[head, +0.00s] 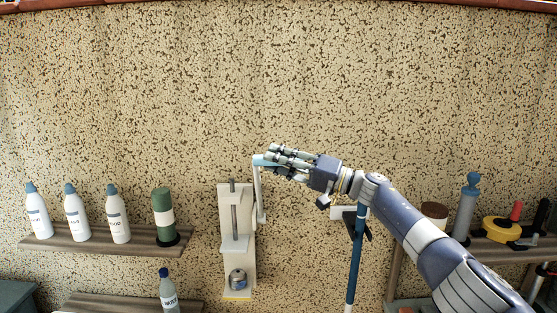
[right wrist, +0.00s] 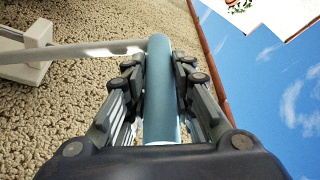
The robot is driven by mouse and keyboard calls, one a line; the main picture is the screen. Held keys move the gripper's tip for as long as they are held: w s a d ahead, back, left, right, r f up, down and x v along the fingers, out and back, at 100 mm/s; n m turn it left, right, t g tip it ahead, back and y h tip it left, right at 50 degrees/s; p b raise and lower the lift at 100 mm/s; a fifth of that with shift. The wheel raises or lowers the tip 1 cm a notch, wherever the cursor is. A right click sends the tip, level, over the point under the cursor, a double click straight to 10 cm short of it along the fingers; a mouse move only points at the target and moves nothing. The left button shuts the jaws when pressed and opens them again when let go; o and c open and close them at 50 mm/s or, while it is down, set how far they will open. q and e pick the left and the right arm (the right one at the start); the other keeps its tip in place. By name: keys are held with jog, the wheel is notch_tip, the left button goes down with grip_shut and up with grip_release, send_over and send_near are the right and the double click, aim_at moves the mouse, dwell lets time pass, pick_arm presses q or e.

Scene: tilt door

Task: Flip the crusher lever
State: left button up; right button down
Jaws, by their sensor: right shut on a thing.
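The crusher (head: 236,215) is a pale upright frame on the speckled wall, with a grey rod down its middle. A small can (head: 237,279) stands in its bottom. The white lever arm (head: 260,195) rises along the crusher's right side to a light blue handle (head: 262,160) at its top. My right gripper (head: 268,160) is shut on that handle. The right wrist view shows the blue handle (right wrist: 160,90) between both fingers, with the lever arm (right wrist: 95,50) running left to a white bracket. My left gripper is not in view.
Shelves with white bottles (head: 77,215) and a green container (head: 163,213) are left of the crusher. A shelf at right holds a blue-grey cylinder (head: 466,210) and a yellow item (head: 501,229). A blue pole (head: 355,260) stands below my right arm. The wall above is bare.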

jog(key=shift+w+d+r, duration=0.1)
jog(key=shift+d+r, duration=0.05)
jog(key=c, duration=1.5)
grip_release()
jog(key=shift+c, duration=0.2)
jog(key=shift+o, duration=0.9)
jog(key=shift+w, duration=0.15)
jog(key=shift+f, duration=0.2)
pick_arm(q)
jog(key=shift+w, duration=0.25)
pick_arm(e)
jog(key=v, duration=1.2)
jog(key=shift+f, duration=0.1)
